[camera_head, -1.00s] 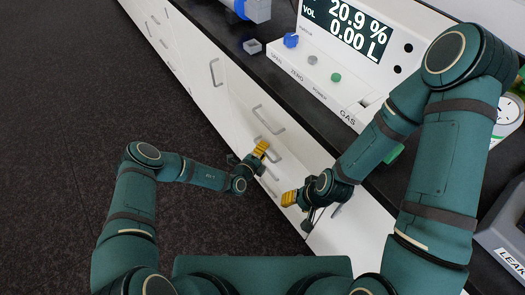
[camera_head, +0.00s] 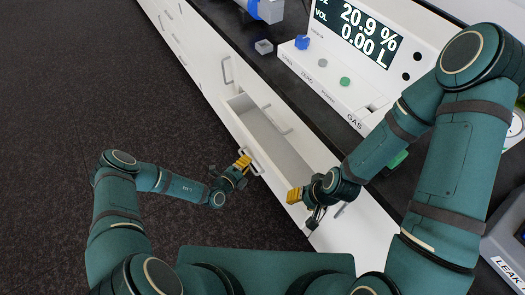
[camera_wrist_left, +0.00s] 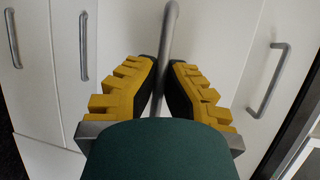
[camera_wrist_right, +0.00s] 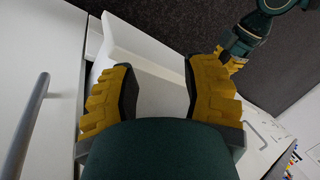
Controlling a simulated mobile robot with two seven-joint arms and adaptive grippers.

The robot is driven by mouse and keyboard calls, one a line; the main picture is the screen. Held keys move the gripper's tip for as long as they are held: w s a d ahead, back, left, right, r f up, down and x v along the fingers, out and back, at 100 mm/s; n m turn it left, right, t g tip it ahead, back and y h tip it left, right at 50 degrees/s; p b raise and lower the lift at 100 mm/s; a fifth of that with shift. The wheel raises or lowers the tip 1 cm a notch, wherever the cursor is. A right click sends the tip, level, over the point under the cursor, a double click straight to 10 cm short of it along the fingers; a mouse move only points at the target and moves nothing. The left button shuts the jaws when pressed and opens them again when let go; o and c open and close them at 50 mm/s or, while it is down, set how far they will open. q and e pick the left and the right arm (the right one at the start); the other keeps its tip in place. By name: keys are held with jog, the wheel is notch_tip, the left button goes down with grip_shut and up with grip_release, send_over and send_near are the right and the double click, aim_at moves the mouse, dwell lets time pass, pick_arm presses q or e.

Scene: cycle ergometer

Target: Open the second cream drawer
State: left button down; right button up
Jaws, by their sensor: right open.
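A cream drawer (camera_head: 233,128) stands pulled out of the cabinet row under the counter, and its inside shows from above. My left gripper (camera_head: 243,162) is at the drawer's front and shut on its bar handle (camera_head: 257,166). In the left wrist view the handle (camera_wrist_left: 172,22) passes between the two yellow fingertips (camera_wrist_left: 164,75). My right gripper (camera_head: 293,196) is open near the drawer's right end. In the right wrist view its fingers (camera_wrist_right: 158,80) are spread above a white panel (camera_wrist_right: 150,65), and I cannot tell whether they touch it.
A dark counter (camera_head: 290,85) above the drawer carries a gas analyser (camera_head: 345,70), and a small grey block (camera_head: 264,47). Other closed cabinet fronts (camera_head: 190,45) run to the far left. The dark floor (camera_head: 80,90) to the left is clear.

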pick_arm(q)
jog(key=s+a, duration=1)
jog(key=a, duration=0.4)
jog(key=shift+a, duration=0.15)
jog(key=shift+s, duration=0.1)
jog(key=c, duration=1)
grip_release()
jog(key=shift+c, duration=0.2)
jog(key=v, duration=1.2)
jog(key=shift+a, duration=0.1)
